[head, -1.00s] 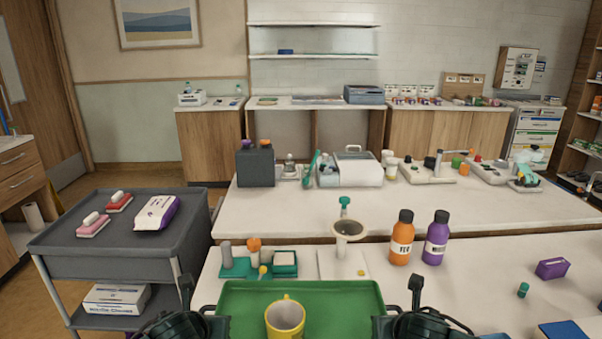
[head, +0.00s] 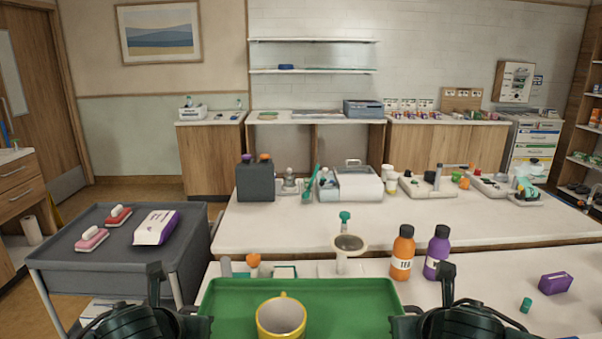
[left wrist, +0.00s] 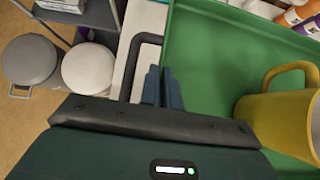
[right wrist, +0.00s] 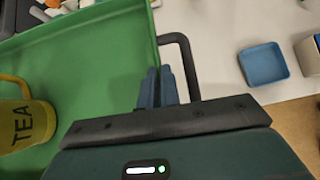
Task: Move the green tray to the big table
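The green tray (head: 225,300) is at the bottom centre of the head view, level and raised close to me, with a yellow mug (head: 281,318) standing on it. The mug reads TEA in the right wrist view (right wrist: 22,125). My left gripper (left wrist: 165,82) is shut on the tray's left side, by a dark handle loop. My right gripper (right wrist: 157,82) is shut on the tray's right side, by a matching loop. The exact finger contact is partly hidden. A white table (head: 490,275) lies beneath and beyond the tray. Another long white table (head: 270,218) stands behind it.
A grey cart (head: 110,250) with packs stands at the left. Orange (head: 402,255) and purple (head: 437,252) bottles, a funnel stand (head: 347,245) and a purple box (head: 555,283) are on the near table. A blue dish (right wrist: 263,65) is right of the tray.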

